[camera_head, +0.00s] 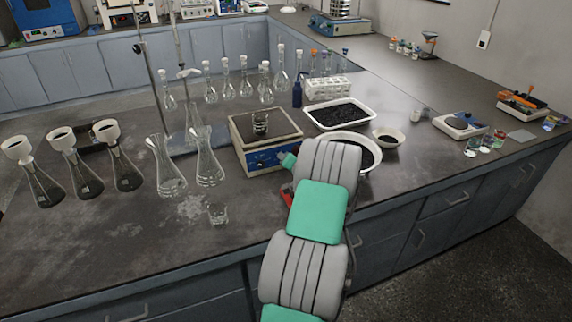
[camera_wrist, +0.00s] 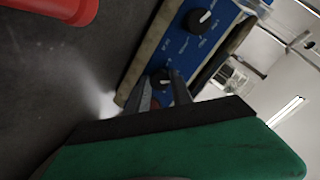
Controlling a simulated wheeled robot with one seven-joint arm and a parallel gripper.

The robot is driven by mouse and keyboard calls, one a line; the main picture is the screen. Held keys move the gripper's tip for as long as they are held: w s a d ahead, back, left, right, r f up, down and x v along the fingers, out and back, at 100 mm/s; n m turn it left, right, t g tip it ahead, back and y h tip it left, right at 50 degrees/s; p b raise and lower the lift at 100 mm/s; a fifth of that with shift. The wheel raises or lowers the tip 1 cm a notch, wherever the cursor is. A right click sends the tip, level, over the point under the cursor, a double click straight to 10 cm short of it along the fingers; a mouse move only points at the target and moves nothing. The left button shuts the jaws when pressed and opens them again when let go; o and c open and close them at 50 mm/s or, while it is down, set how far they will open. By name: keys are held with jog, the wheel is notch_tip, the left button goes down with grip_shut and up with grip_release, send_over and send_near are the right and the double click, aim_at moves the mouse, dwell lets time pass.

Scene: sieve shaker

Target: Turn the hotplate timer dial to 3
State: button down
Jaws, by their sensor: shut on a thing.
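The hotplate (camera_head: 237,148) stands on the bench in the head view, with a beaker (camera_head: 260,122) on its top and a blue front panel. In the wrist view the blue panel (camera_wrist: 185,48) carries a black dial (camera_wrist: 200,21) with a white mark, which is free. A second black dial (camera_wrist: 160,77) is partly hidden between the fingers of my gripper (camera_wrist: 164,90), which is shut on it. The panel's print is too small to read, so I cannot tell the dial's setting. In the head view my arm hides the fingers.
Two empty flasks (camera_head: 208,165) and a small glass beaker (camera_head: 217,213) stand left of the hotplate. A white tray of dark grains (camera_head: 370,118) and bowls (camera_head: 400,140) lie to the right. A red object (camera_wrist: 55,8) is near my gripper in the wrist view.

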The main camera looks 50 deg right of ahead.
jog(key=m+b, duration=0.1)
jog(key=m, duration=0.3)
jog(key=shift+f+m, duration=0.15)
jog(key=shift+m, duration=0.25)
jog(key=m, duration=0.3)
jog(key=shift+m, duration=0.4)
jog(key=m, duration=0.3)
jog(key=shift+m, duration=0.3)
jog(key=shift+m+h+p, duration=0.3)
jog(key=shift+m+p, duration=0.1)
jog(key=shift+m, duration=1.6)
jog(key=c, duration=1.1)
grip_release()
jog(key=shift+a, duration=0.1)
